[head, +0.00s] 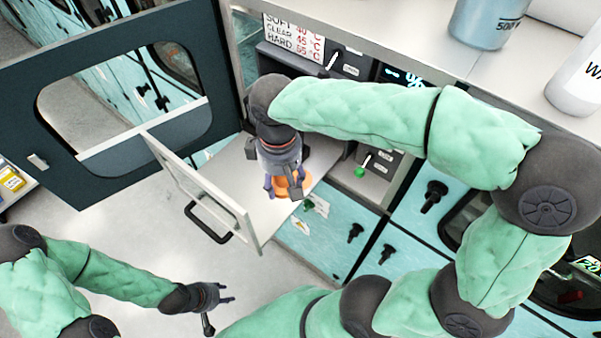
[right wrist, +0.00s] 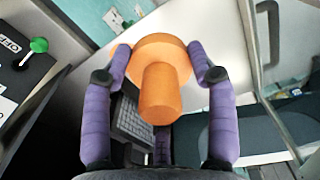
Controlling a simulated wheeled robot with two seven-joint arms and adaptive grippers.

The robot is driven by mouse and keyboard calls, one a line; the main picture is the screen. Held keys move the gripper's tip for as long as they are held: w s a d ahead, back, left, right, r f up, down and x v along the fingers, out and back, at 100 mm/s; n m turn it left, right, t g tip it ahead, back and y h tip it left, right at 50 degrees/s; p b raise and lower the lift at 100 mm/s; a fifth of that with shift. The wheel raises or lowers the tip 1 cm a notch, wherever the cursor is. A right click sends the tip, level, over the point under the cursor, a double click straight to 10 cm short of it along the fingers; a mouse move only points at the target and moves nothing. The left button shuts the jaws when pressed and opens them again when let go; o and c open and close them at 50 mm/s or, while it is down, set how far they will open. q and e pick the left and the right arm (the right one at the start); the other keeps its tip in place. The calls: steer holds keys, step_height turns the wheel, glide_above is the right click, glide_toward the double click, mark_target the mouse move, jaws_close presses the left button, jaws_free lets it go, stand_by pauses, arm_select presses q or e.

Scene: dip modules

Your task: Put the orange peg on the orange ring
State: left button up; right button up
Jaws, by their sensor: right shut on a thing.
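The orange peg (right wrist: 161,95) points toward the camera in the right wrist view, with a wide round orange part (right wrist: 165,50) behind it. My right gripper (right wrist: 161,58) is shut on the peg's piece, its purple fingers at both sides of the wide part. In the head view my right gripper (head: 284,190) points down over the pale drop-down shelf (head: 225,178), with orange (head: 290,187) showing between its fingers. I cannot tell a separate orange ring from the peg's wide part; it may be hidden beneath. My left gripper (head: 222,302) is open and empty at the lower left, over the floor.
A dark framed door (head: 95,185) stands open at left. A pale panel with a black handle (head: 205,222) borders the shelf. A cabinet opening with a green knob (head: 360,172) lies to the right; the green knob also shows in the right wrist view (right wrist: 38,45).

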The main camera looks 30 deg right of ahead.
steer(key=w+d+f, duration=0.4)
steer(key=d+f, duration=0.1)
steer(key=w+d+f, duration=0.2)
steer(key=shift+d+f, duration=0.15)
steer(key=shift+d, duration=0.05)
steer(key=shift+w+d+f+b, duration=0.1)
steer(key=shift+d+f+b, duration=0.2)
steer(key=shift+f, duration=0.2)
steer(key=shift+w+f, duration=0.1)
steer(key=shift+f, duration=1.4)
steer(key=shift+f, duration=0.15)
steer(key=o, duration=1.2)
step_height(320, 180, up, 12)
steer(key=shift+r+p, duration=0.15)
steer(key=shift+p, duration=0.3)
